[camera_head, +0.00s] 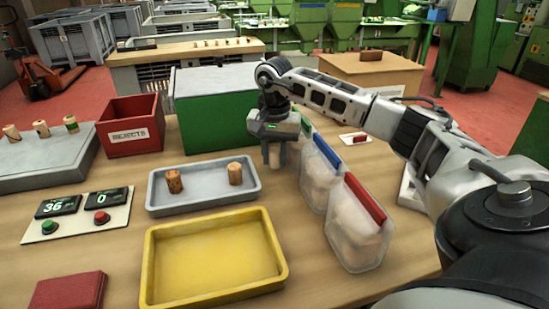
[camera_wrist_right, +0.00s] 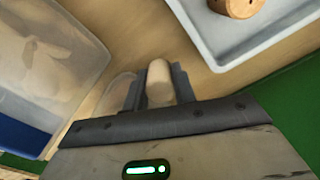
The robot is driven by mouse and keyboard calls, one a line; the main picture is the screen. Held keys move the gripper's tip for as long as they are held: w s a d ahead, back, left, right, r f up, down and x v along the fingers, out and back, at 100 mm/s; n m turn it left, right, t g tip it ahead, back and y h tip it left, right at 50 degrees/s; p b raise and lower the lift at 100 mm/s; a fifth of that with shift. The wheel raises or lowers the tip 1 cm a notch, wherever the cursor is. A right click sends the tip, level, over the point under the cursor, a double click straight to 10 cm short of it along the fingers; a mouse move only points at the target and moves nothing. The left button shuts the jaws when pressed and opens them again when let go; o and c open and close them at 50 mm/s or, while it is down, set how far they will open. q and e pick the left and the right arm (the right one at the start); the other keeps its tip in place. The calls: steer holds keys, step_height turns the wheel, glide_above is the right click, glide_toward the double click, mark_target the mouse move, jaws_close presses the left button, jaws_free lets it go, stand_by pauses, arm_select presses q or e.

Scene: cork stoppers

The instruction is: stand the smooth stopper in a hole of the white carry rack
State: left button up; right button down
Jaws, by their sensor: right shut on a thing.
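My right gripper (camera_head: 274,160) is shut on a pale, smooth-looking stopper, held above the table at the right end of the grey tray. In the right wrist view the smooth stopper (camera_wrist_right: 159,84) sits upright between the two dark fingers. Two more stoppers stand in the grey tray (camera_head: 205,200): a dark, rough-looking one (camera_head: 174,181) and a lighter brown one (camera_head: 235,174). The white carry rack is not clearly seen; a white object (camera_head: 408,195) is mostly hidden behind my right arm, and I cannot tell what it is. My left gripper is not in view.
Clear bags of stoppers (camera_head: 355,225) stand close right of the gripper. A green box (camera_head: 215,125) stands behind it. A yellow tray (camera_head: 212,255) is in front, a red rejects bin (camera_head: 130,130) at left. A grey block (camera_head: 40,165) bears several stoppers.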

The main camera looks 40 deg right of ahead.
steer(key=shift+f, duration=0.7)
